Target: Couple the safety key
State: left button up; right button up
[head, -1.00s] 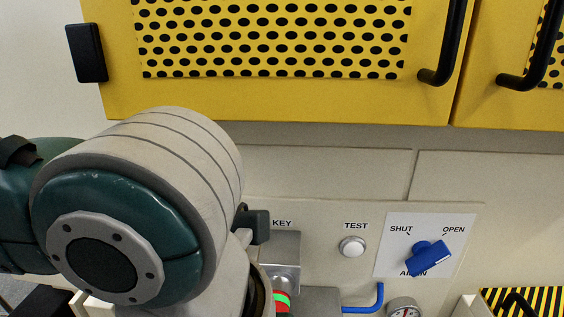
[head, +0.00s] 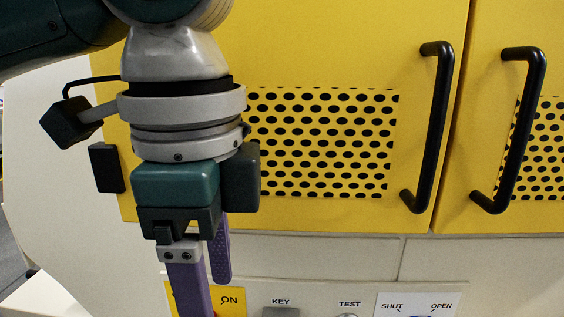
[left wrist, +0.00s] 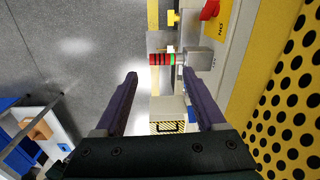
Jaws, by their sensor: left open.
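My left gripper (head: 209,288) hangs fingers-down at the left of the head view, in front of the yellow cabinet. Its two purple fingers are apart with nothing between them; they also show in the left wrist view (left wrist: 159,76). The top of a grey metal block (head: 280,312) shows under the KEY label. In the left wrist view this block (left wrist: 200,60) lies beyond the fingertips, with a red, green and dark banded piece (left wrist: 160,59) beside it. I cannot tell which part is the safety key or whether it is coupled. My right gripper is not in view.
The yellow doors (head: 330,210) have black handles (head: 438,125). A TEST button (head: 348,315) and a SHUT/OPEN plate (head: 418,299) are right of KEY. A red knob (left wrist: 210,9) sits on a yellow ON plate. A hatched-label box (left wrist: 168,115) is beyond the fingers. Grey floor lies left.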

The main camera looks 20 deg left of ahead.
pick_arm(q)
notch_tip(320, 180, up, 12)
jog(key=w+a+n+p, duration=0.1)
jog(key=n+p, duration=0.3)
jog(key=n, duration=0.6)
jog(key=shift+a+g, duration=0.3)
jog(key=shift+a, duration=0.4)
jog(key=shift+w, duration=0.1)
jog(key=s+d+f+m+t+h+p, duration=0.1)
jog(key=s+d+f+m+t+h, duration=0.3)
jog(key=d+f, duration=0.65)
jog(key=s+a+f+n+y, duration=0.3)
jog(key=s+a+f+n, duration=0.3)
jog(key=s+a, duration=0.5)
notch_tip(320, 180, up, 38)
jog(key=a+p, duration=0.1)
jog(key=p, duration=3.8)
jog(key=shift+w+a+y, duration=0.3)
jog(key=shift+w, duration=0.15)
